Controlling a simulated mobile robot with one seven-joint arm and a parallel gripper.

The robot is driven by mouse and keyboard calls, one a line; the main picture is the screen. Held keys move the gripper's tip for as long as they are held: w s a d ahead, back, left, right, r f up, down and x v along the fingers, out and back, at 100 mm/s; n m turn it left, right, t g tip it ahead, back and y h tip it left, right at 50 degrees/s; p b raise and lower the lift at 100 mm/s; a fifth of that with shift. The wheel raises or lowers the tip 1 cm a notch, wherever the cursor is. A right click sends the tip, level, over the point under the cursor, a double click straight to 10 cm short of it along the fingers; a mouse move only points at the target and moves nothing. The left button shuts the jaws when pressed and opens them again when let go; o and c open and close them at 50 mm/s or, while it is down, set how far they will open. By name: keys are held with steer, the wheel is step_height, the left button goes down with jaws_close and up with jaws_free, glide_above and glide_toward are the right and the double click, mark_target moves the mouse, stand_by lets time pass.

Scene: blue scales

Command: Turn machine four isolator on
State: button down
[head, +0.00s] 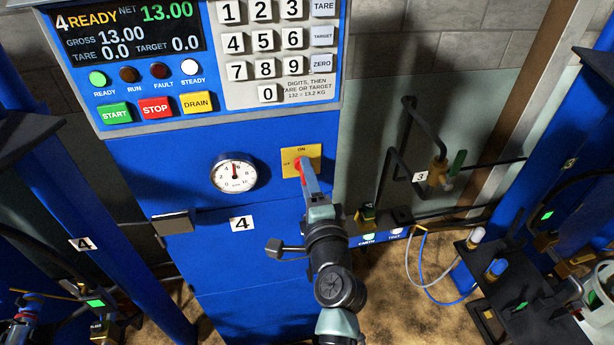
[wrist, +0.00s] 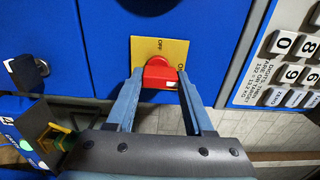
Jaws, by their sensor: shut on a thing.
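The isolator is a red handle (head: 299,166) on a yellow plate (head: 288,157) on the blue cabinet marked 4. In the head view, ON shows at the plate's top and another label at its left. My gripper (head: 305,172) is shut on the handle. In the wrist view, my fingers (wrist: 158,88) lie on either side of the red handle (wrist: 157,71). The plate (wrist: 175,48) reads OFF at its top and ON at its right there. The handle's white mark sits toward its right end, on the ON side. My fingers partly hide the handle in the head view.
A display (head: 130,31) above reads 4 READY, with the green READY lamp (head: 97,78) lit. A round gauge (head: 234,173) and a grey latch (head: 172,222) lie left of the isolator. Pipework marked 3 (head: 420,176) stands to the right.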

stand_by(0.4)
steer(key=shift+c, duration=1.4)
jaws_free()
steer(key=s+d+b, duration=0.2)
steer(key=s, duration=1)
steer(key=shift+s+d, duration=0.3)
steer(key=shift+s, duration=0.1)
